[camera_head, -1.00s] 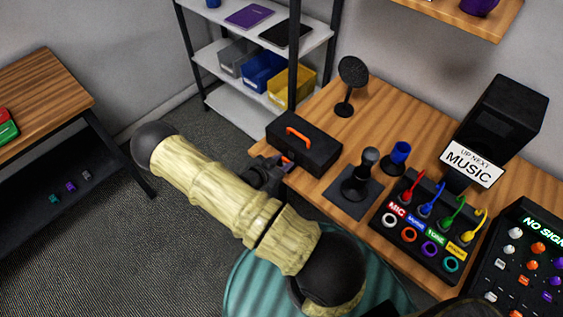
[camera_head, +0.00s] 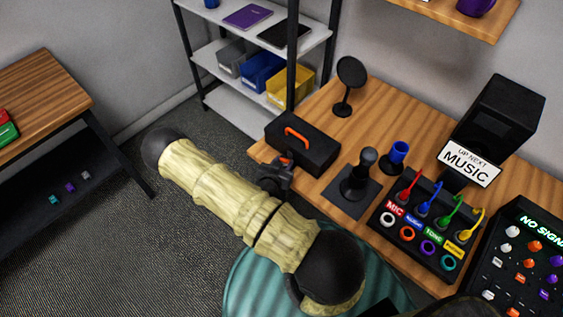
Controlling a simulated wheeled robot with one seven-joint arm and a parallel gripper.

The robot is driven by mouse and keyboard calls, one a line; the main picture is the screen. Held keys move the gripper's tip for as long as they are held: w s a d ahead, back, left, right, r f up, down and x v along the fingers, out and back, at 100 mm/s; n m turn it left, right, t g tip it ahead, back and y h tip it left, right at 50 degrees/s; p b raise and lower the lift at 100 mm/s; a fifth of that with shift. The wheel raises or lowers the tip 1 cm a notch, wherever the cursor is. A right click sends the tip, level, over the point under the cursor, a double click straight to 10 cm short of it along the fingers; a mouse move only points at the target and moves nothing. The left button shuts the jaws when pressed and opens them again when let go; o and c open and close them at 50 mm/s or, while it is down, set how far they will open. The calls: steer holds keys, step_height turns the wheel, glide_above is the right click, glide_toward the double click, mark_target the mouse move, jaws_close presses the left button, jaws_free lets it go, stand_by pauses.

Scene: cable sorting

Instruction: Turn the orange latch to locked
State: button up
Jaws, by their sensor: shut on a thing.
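A black case (camera_head: 318,151) with an orange handle (camera_head: 298,138) on its lid stands at the left end of the wooden desk. The small orange latch (camera_head: 287,160) is on its front face, partly covered by my gripper. My dark gripper (camera_head: 283,167) is at the case front, shut on the orange latch. The fingers are small here, and the exact latch angle cannot be told.
A black joystick-like stand (camera_head: 360,182) on a dark mat and a blue cup (camera_head: 397,156) are right of the case. A cable box (camera_head: 425,238) with coloured plugs and rings lies farther right. A round-headed stand (camera_head: 350,83) is behind. Shelves (camera_head: 225,53) stand at the back.

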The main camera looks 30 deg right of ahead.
steer(key=shift+s+d+n+t+y+p, duration=0.15)
steer(key=shift+n+t+y+p, duration=0.15)
steer(key=shift+n+t+y, duration=0.4)
steer(key=shift+s+d+n+t+y+p, duration=0.1)
steer(key=shift+n+t+y+p, duration=0.15)
steer(key=shift+n+t+y, duration=0.45)
steer(key=shift+n, duration=0.3)
steer(key=o, duration=1)
steer(key=shift+d, duration=0.1)
steer(key=shift+g, duration=0.3)
